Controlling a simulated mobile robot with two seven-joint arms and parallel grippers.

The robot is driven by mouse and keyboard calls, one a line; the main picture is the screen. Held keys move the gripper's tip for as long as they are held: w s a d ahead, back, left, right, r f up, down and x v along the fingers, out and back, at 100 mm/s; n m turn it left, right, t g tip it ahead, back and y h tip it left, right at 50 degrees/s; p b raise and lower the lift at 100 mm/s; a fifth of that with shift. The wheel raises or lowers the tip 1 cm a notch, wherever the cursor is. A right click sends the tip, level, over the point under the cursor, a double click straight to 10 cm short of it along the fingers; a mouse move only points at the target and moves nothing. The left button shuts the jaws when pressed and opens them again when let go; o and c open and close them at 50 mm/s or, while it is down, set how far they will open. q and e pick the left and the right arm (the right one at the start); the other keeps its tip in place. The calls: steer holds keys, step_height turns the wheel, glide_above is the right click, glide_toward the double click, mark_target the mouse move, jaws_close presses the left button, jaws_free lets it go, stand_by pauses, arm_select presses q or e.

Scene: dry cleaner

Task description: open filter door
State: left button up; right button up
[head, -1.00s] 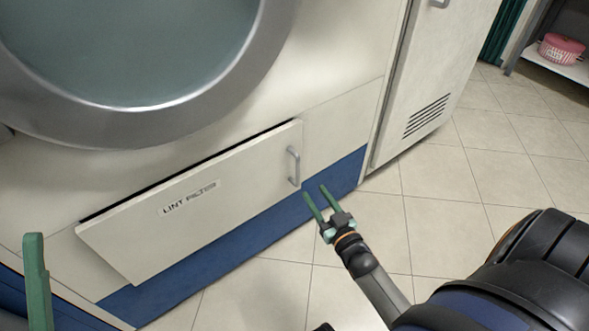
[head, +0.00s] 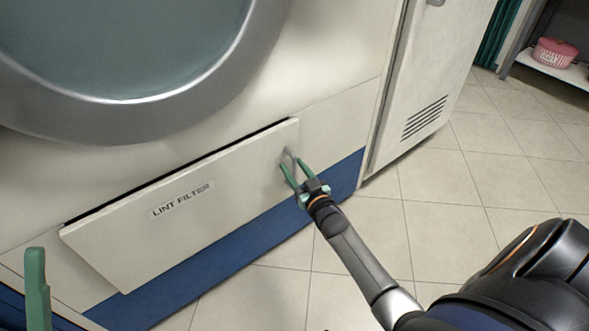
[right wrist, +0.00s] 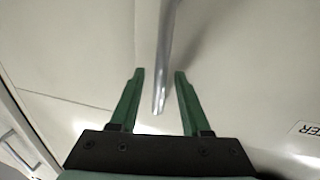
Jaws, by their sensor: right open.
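The filter door (head: 180,205) is a cream panel labelled LINT FILTER, below the big round washer door. A dark gap shows along its top edge. Its grey bar handle (head: 289,154) is at the right end. My right gripper (head: 292,163) is open at the handle, its green fingers partly covering it. In the right wrist view the handle (right wrist: 166,50) runs down between the open fingers (right wrist: 159,72), with space on both sides. Whether a finger touches it I cannot tell. My left gripper (head: 36,255) shows only as a green finger at the lower left.
A blue base strip (head: 235,248) runs below the door. A tall cream cabinet (head: 425,80) with a vent stands to the right. Tiled floor (head: 450,190) is free in front of it. A pink basket (head: 555,53) sits on a shelf at the upper right.

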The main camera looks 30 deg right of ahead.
jaws_close()
stand_by(1.3)
